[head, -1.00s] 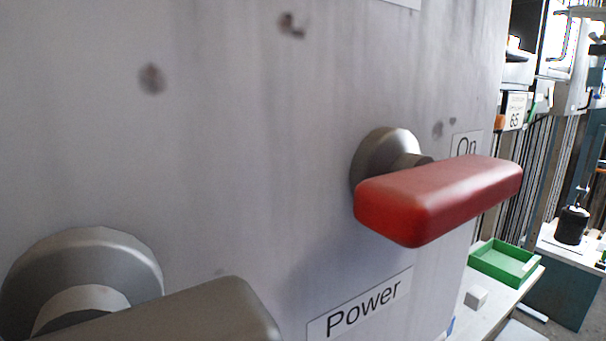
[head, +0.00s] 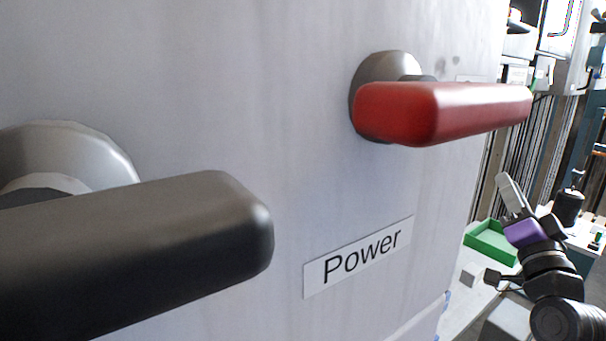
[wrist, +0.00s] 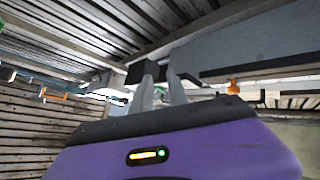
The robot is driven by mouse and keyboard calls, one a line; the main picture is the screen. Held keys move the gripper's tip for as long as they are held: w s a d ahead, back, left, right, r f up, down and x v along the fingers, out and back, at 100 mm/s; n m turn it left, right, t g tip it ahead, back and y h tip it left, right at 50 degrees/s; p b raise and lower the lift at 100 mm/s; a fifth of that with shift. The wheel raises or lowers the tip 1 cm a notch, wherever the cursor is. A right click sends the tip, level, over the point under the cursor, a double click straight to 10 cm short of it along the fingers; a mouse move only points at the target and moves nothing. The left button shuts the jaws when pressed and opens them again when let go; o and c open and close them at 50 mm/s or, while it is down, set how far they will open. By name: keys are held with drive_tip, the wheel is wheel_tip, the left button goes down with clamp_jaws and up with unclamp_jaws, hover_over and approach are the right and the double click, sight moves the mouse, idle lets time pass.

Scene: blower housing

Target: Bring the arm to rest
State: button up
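My arm shows at the lower right of the head view. It is bent upward, with a purple wrist section and my gripper (head: 508,190) pointing up and left, apart from the handles. In the wrist view my gripper (wrist: 160,80) points up toward the roof. Its two grey fingers stand with a narrow gap between them, and I see nothing held. The red handle (head: 445,112) sticks out from the pale housing panel (head: 270,60) at upper right, roughly level. A dark grey handle (head: 130,250) sticks out at lower left.
A "Power" label (head: 360,257) is on the panel below the red handle. The wrist view shows roof beams and slatted walls.

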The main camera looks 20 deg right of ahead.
drive_tip(key=s+a+f+n+y, duration=0.1)
drive_tip(key=s+a+f+n, duration=0.1)
drive_tip(key=s+a+f, duration=0.35)
drive_tip(key=s+a+f+n+y+b, duration=0.1)
drive_tip(key=s+a+f+n, duration=0.15)
drive_tip(key=a+f, duration=0.6)
drive_tip(key=s+a+f+n+y, duration=0.1)
drive_tip(key=s+a+f+n, duration=0.2)
drive_tip(key=a+f, duration=0.4)
drive_tip(key=s+a+f+n+g+y+b, duration=0.1)
drive_tip(key=s+a+f+n+g+y, duration=0.1)
drive_tip(key=s+a+f, duration=0.4)
drive_tip(key=s+a+f+n+g+y+b, duration=0.1)
drive_tip(key=s+a+f+n+g+y, duration=0.2)
drive_tip(key=s+a+f+y, duration=0.3)
drive_tip(key=s+a+n+y, duration=0.1)
drive_tip(key=s+a, duration=0.3)
drive_tip(key=s, duration=0.3)
drive_tip(key=shift+s+f, duration=0.15)
drive_tip(key=shift+s, duration=0.25)
drive_tip(key=shift+n, duration=0.25)
